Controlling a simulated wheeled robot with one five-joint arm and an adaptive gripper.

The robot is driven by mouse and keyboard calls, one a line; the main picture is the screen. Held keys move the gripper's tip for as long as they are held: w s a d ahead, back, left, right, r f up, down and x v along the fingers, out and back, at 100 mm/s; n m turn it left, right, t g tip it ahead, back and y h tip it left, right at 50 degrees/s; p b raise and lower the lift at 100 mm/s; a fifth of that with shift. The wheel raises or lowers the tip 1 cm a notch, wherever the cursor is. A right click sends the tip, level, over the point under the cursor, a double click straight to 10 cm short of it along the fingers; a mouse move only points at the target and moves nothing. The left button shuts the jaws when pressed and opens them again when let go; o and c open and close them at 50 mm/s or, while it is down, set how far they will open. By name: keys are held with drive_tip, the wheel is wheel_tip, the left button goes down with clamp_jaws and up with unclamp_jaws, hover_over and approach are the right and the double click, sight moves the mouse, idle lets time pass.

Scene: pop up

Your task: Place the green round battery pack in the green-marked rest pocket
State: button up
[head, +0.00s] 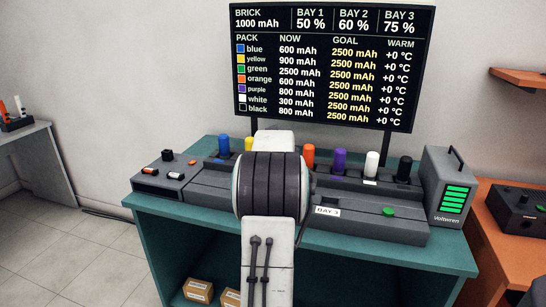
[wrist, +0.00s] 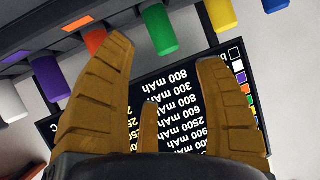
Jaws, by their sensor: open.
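The green round battery pack (wrist: 160,29) shows in the wrist view, in the row between the orange pack (wrist: 95,42) and the yellow pack (wrist: 220,13). It appears upright in the row's green place, but its base and pocket marking are out of sight, so I cannot tell how it is seated. My gripper (wrist: 168,30) is open, its brown fingers spread to either side of the green pack in the picture, with no visible contact. In the head view my arm hides the gripper and the green pack.
The grey charging station (head: 360,215) stands on a teal bench (head: 140,215). Blue (head: 224,146), purple (head: 339,160), white (head: 371,165) and black (head: 404,168) packs stand nearby. The display board (head: 330,65) rises behind, reading green 2500 mAh. A Voltwren unit (head: 449,190) stands right.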

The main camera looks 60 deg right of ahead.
drive_tip(key=shift+s+a+r, duration=0.1)
drive_tip(key=shift+s+a, duration=0.05)
drive_tip(key=shift+a, duration=0.05)
drive_tip(key=w+a+f+n+t+y, duration=0.15)
drive_tip(key=w+a, duration=0.25)
drive_tip(key=a, duration=0.4)
drive_tip(key=w+a+n+g+y, duration=0.1)
drive_tip(key=w+a+n+y, duration=0.15)
drive_tip(key=a, duration=0.65)
drive_tip(key=s+a+f+n+y, duration=0.1)
drive_tip(key=a+f+n+y, duration=0.1)
drive_tip(key=a, duration=0.9)
drive_tip(key=a+f+n+y, duration=0.2)
drive_tip(key=a, duration=0.8)
drive_tip(key=s+a+f+n+g+y, duration=0.1)
drive_tip(key=s+a+f+n+g, duration=0.1)
drive_tip(key=s+a, duration=0.7)
drive_tip(key=s+a+f+n+g+y, duration=0.2)
drive_tip(key=s+a+f+n, duration=0.2)
drive_tip(key=s+a, duration=0.5)
drive_tip(key=shift+f, duration=0.2)
drive_tip(key=shift+w, duration=0.1)
